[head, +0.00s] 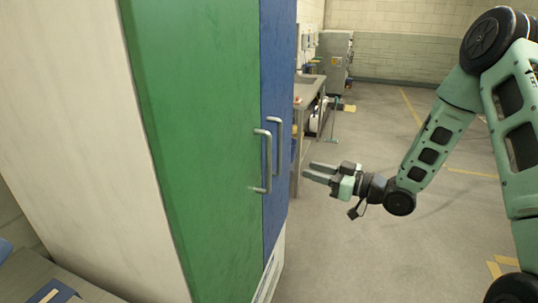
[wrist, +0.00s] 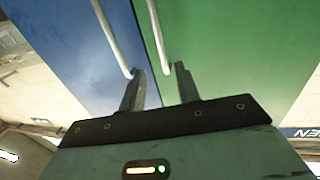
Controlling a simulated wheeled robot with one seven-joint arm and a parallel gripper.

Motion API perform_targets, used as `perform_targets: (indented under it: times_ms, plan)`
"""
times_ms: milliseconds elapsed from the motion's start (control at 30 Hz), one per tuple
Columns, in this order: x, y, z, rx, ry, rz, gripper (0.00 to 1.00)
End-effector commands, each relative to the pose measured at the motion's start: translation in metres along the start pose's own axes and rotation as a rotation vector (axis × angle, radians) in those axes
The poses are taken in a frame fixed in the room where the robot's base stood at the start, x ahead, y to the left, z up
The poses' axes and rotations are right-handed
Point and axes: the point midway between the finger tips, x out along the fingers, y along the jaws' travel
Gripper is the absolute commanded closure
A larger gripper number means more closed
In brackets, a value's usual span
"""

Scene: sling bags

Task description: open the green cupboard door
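The green cupboard door (head: 200,130) is shut and fills the middle left of the head view; it also shows at the upper right of the wrist view (wrist: 225,45). Its grey vertical bar handle (head: 267,162) is near its right edge. In the wrist view this handle (wrist: 158,35) reaches down close to the fingertips. My gripper (head: 308,169) is open and empty, to the right of the handle and apart from it in the head view. Its two fingers in the wrist view (wrist: 160,69) point at the doors with a gap between them.
A blue door (head: 278,80) with a similar handle (head: 276,146) adjoins the green door. A metal workbench (head: 308,90) and a grey cabinet (head: 337,62) stand behind. The floor (head: 400,240) to the right is open, with yellow lines.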

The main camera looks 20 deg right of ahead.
Motion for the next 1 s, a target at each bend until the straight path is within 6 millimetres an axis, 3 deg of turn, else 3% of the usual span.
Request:
perform_targets:
  times_ms: [400,600,800,1000]
  plan:
    - [0.09,-0.002,-0.004,0.001,0.0,-0.003,0.67]
    - [0.123,-0.001,-0.002,0.0,-0.002,-0.002,0.67]
    - [0.141,-0.001,-0.001,0.001,-0.002,0.0,0.67]
    - [0.144,0.0,0.0,0.0,-0.002,0.0,0.67]
